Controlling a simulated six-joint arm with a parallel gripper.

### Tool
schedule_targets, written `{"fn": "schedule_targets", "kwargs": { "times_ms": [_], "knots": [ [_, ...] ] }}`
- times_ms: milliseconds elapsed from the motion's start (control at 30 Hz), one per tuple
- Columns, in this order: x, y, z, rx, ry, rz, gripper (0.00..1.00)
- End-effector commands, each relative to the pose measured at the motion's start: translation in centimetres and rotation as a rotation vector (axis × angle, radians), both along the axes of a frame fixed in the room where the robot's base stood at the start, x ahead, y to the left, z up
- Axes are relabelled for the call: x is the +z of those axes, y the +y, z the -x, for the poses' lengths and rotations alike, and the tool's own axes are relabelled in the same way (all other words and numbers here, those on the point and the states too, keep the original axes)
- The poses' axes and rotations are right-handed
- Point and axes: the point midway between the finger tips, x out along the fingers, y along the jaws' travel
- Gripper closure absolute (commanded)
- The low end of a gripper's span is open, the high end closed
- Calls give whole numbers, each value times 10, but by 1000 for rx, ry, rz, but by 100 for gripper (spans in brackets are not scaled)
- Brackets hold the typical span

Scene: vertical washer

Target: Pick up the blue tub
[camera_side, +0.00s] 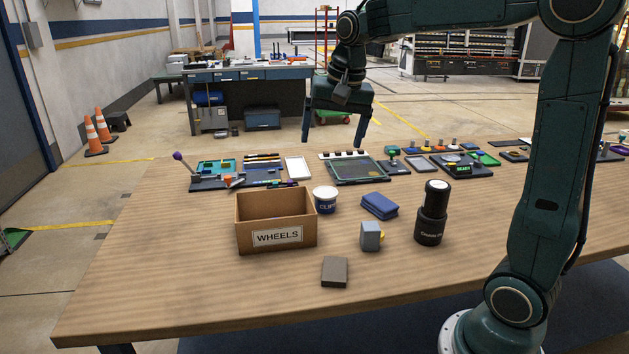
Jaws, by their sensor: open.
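The tub (326,204) is a small round container with a white lid and a dark blue body with white lettering. It stands upright on the wooden table, just right of the cardboard box. My gripper (333,145) points down and is open, its two fingers apart with nothing between them. It is above the far part of the table, higher in the picture than the tub and not touching it. The tub's lower left side is close to the box's right edge; I cannot tell whether they touch.
An open cardboard box (277,220) labelled WHEELS is left of the tub. A folded blue cloth (380,205), a grey-blue block (370,236), a black cylinder (431,213) and a brown block (334,271) are nearby. Trays and panels line the far edge. The front left table is clear.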

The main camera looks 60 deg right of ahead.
Motion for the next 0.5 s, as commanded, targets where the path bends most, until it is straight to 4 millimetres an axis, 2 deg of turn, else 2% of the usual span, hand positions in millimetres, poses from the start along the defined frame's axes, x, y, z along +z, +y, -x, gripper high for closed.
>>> {"fn": "schedule_targets", "kwargs": {
  "times_ms": [33, 200, 500],
  "knots": [
    [-5, -10, -11, -45, 12, -10, 12],
    [-19, -38, -43, -193, 46, -45, 12],
    [-58, -95, -89, -457, 104, -98, 12]
  ]
}}
